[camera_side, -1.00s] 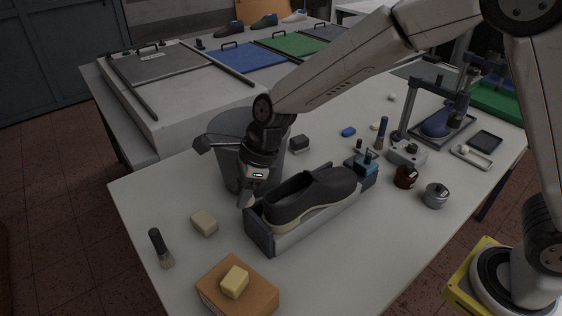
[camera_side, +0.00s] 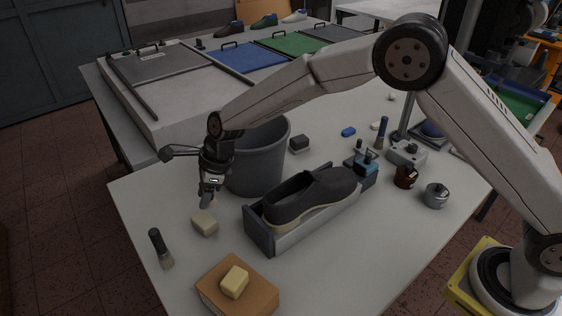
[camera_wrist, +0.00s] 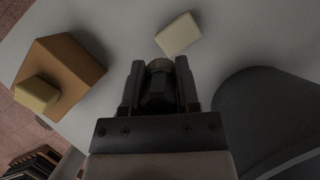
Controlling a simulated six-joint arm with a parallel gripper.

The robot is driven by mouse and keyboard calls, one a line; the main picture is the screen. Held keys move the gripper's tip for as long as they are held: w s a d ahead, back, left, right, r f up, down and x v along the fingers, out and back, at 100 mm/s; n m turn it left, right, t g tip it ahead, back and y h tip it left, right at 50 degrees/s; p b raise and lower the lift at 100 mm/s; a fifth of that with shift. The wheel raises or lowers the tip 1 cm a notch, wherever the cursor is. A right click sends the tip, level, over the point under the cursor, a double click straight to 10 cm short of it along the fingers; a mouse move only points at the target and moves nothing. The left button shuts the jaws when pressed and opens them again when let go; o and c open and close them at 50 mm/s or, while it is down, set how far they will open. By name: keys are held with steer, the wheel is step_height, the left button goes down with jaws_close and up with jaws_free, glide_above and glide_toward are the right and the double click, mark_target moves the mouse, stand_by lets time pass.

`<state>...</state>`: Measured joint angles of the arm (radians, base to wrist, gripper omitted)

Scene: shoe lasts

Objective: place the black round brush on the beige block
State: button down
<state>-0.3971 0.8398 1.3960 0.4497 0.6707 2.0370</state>
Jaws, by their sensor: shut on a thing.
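My gripper (camera_side: 209,190) is shut on a dark round brush (camera_wrist: 158,84), seen between the two fingers in the wrist view. In the side view only a small pale end of the brush (camera_side: 207,203) shows below the fingers; the rest is hidden by them. The beige block (camera_side: 204,223) lies on the table just below the gripper; it also shows ahead of the fingers in the wrist view (camera_wrist: 178,34). I cannot tell from the side view whether the brush touches the block; in the wrist view they look apart.
A grey bin (camera_side: 257,155) stands close beside my gripper. A dark shoe (camera_side: 312,194) sits in a grey holder to the right. An orange-brown box (camera_side: 257,299) with a yellow block (camera_side: 234,282) is at the front.

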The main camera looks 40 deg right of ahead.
mark_target(195, 220)
steer(key=shift+w+a+f, duration=0.3)
steer(key=shift+w+f, duration=0.4)
steer(key=shift+f, duration=0.15)
steer(key=shift+w+a+f, duration=0.25)
steer(key=shift+w+f, duration=0.4)
steer(key=shift+f, duration=0.15)
steer(key=shift+w+a+f, duration=0.1)
steer(key=shift+w+f, duration=0.1)
steer(key=shift+f, duration=1.65)
steer(key=shift+f, duration=0.15)
steer(key=shift+c, duration=1.7)
jaws_free()
steer(key=v, duration=1.2)
